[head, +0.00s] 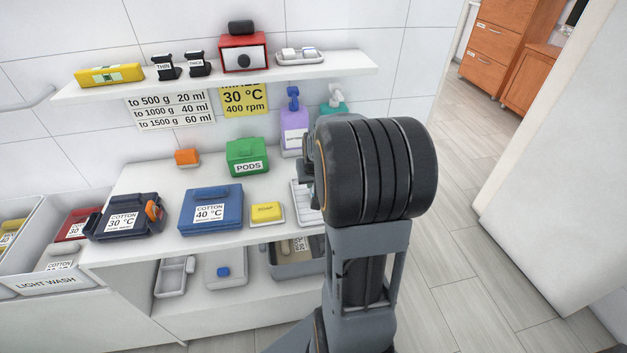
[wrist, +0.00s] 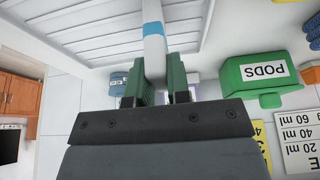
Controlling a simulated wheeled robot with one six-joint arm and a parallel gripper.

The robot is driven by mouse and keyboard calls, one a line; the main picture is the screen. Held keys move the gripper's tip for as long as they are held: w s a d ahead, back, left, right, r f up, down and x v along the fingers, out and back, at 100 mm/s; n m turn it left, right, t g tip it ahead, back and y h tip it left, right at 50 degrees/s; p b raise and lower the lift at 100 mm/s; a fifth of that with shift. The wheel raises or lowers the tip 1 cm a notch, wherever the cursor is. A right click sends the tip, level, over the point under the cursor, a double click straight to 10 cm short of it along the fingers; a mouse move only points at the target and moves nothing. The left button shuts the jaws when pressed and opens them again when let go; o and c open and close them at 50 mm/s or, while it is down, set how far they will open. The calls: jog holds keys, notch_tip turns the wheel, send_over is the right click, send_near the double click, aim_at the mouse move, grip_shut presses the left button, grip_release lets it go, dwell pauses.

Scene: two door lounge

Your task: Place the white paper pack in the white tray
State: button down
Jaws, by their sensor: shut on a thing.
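The white paper pack (wrist: 153,22) is a narrow white thing with a blue band, seen in the wrist view. My gripper (wrist: 158,82) is shut on it, with one green finger at each side. The white ribbed tray (wrist: 95,42) is close beyond the pack in the wrist view, which looks upside down. In the head view the tray (head: 301,198) lies at the right end of the counter, partly hidden by my arm. My gripper and the pack are mostly hidden there too. I cannot tell whether the pack touches the tray.
A yellow soap block (head: 266,212) on a small dish, a blue box (head: 211,208) and the green PODS box (head: 248,156) stand left of my arm. Purple (head: 294,125) and teal bottles stand behind. A shelf (head: 220,75) hangs above; open floor lies right.

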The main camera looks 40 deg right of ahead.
jog(key=shift+f, duration=0.15)
jog(key=shift+f, duration=0.15)
jog(key=c, duration=1.1)
grip_release()
